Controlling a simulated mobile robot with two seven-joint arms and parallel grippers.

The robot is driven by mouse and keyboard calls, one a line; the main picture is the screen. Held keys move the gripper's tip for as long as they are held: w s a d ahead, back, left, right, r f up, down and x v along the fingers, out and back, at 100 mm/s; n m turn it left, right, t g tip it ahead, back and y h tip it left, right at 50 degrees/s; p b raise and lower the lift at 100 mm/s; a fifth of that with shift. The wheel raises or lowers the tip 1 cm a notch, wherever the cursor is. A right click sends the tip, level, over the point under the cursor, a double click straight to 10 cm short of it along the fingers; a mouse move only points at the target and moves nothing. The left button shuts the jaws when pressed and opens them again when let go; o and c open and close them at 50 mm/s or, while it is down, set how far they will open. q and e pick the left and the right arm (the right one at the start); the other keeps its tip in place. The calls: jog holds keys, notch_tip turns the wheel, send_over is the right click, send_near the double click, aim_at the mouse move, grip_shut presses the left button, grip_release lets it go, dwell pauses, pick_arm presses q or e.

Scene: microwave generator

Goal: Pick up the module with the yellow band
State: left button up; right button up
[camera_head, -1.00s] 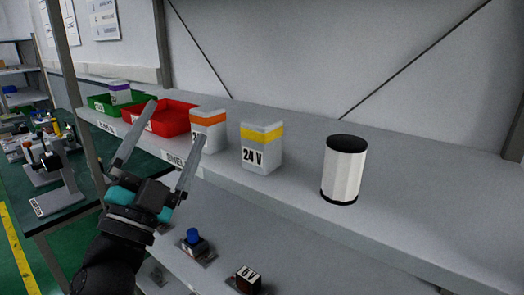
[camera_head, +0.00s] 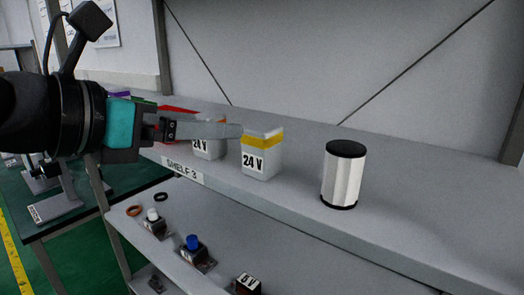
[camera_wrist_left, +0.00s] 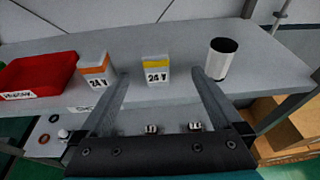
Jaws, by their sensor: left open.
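The module with the yellow band (camera_head: 262,155) is a white box marked 24 V, upright on the shelf. In the left wrist view the same yellow-banded module (camera_wrist_left: 157,72) stands beyond and between my two spread fingers. My left gripper (camera_head: 235,131) comes in from the left with its fingers pointing right, overlapping the module's upper left edge in the head view. In the left wrist view the left gripper (camera_wrist_left: 160,90) is open and empty, its fingertips on either side of the module. Whether they touch it cannot be told. My right gripper is not in view.
An orange-banded module (camera_head: 209,149) stands close left of the yellow one, partly hidden by my gripper. A white cylinder with black ends (camera_head: 343,175) stands to its right. A red bin (camera_wrist_left: 38,76) is farther left. Small parts sit on the lower shelf (camera_head: 290,232).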

pick_arm(q)
jog(key=p, duration=0.2)
send_near(259, 127)
jog(key=x, duration=0.5)
jog(key=shift+d, duration=0.3)
jog(key=p+x, duration=0.2)
jog(key=x, duration=0.2)
jog(key=shift+w+d+f, duration=0.1)
jog(key=shift+w+f, duration=0.05)
jog(key=shift+w, duration=0.15)
jog(key=shift+w+d+f, duration=0.2)
jog(key=shift+w, duration=0.1)
jog(key=shift+r, duration=0.1)
grip_shut()
